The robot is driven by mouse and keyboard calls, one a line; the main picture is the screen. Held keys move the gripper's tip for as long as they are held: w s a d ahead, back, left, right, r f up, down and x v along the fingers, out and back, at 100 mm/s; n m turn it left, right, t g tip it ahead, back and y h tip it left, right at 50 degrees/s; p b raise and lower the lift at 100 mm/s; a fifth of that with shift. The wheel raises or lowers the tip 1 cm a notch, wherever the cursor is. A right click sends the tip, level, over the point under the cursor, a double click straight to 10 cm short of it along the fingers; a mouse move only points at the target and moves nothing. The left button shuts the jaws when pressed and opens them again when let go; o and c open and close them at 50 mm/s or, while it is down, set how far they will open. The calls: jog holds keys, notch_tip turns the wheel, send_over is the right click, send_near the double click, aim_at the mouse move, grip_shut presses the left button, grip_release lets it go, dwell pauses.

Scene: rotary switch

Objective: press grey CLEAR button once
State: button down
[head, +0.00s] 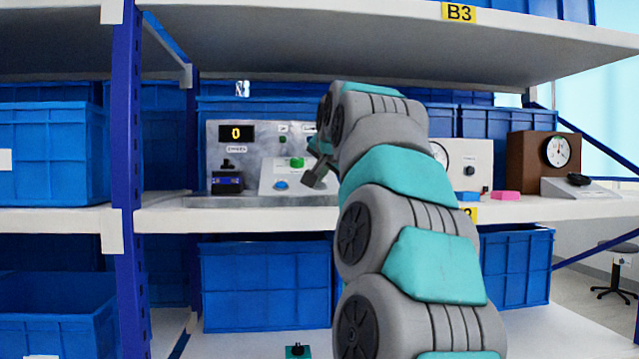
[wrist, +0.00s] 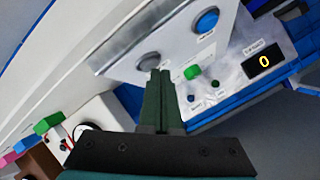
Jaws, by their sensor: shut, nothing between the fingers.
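The grey button (wrist: 149,61) sits on a sloped light panel in the wrist view. The blue button (wrist: 207,20) is on the same panel; it also shows in the head view (head: 281,185). My gripper (wrist: 158,72) is shut and empty, its fingertips at the lower edge of the grey button; I cannot tell whether they touch it. In the head view my gripper (head: 312,183) is over the right part of the panel and hides the grey button. The display (head: 236,132) reads 0.
A green knob (wrist: 192,72) sits beside my fingers in the wrist view. The panel stands on a white shelf (head: 250,218) under an upper shelf (head: 330,45). Blue bins (head: 50,150) are around it. A pink block (head: 505,195) and a brown clock box (head: 530,160) are to the right.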

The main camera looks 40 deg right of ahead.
jog(key=shift+s+a+r, duration=0.1)
jog(key=shift+s+r, duration=0.05)
jog(key=shift+r, duration=0.35)
jog(key=r+p, duration=0.1)
jog(key=s+r+p, duration=0.1)
jog(key=r, duration=0.1)
jog(key=a+r+p, duration=0.1)
jog(key=shift+s+r, duration=0.3)
dwell(0.9)
